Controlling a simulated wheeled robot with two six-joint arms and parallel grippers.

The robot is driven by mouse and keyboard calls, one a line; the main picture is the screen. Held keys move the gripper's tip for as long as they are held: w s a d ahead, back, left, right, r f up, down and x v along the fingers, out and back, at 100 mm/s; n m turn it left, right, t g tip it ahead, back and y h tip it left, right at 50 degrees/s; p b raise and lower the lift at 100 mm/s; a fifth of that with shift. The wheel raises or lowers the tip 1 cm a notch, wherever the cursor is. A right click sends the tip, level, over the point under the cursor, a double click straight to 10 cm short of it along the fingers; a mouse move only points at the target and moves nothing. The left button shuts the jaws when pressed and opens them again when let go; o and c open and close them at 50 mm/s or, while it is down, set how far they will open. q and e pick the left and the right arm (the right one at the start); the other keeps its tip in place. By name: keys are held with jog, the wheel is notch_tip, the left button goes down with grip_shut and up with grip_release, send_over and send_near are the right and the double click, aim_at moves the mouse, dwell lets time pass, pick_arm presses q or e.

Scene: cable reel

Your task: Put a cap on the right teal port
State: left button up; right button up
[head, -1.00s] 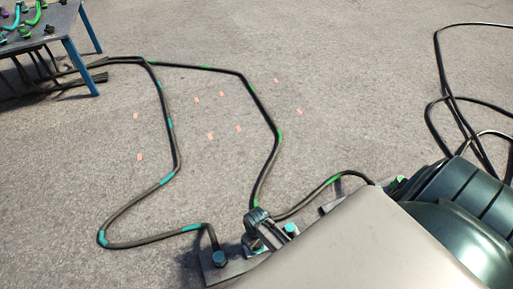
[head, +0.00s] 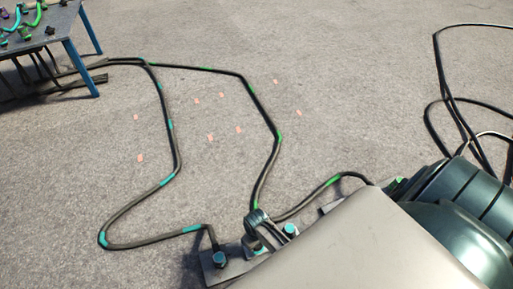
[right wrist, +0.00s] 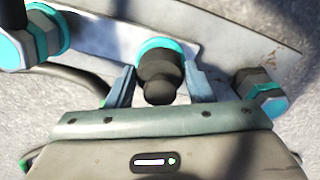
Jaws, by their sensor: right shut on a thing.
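A black cap (right wrist: 160,78) sits between the two fingers of my right gripper (right wrist: 158,88), which is shut on it. A teal ring (right wrist: 160,44) shows directly behind the cap; I cannot tell whether the cap is seated on that port. In the head view my right gripper (head: 262,236) is at the metal plate (head: 214,274), between two teal-topped parts. The left one (head: 219,258) is beside a cable end; the other (head: 290,229) is to the right. In the wrist view, teal-ringed fittings stand at the left (right wrist: 45,35) and right (right wrist: 262,92). My left gripper is out of view.
Black cables (head: 172,140) with teal and green bands run over the grey floor. A blue-legged table (head: 84,62) with coloured parts stands at the top left. Loose black cable (head: 440,75) lies at the right. Small orange marks (head: 210,138) dot the open floor.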

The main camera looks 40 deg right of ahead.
jog(key=shift+f, duration=0.1)
jog(key=o, duration=1.2)
jog(key=shift+c, duration=0.2)
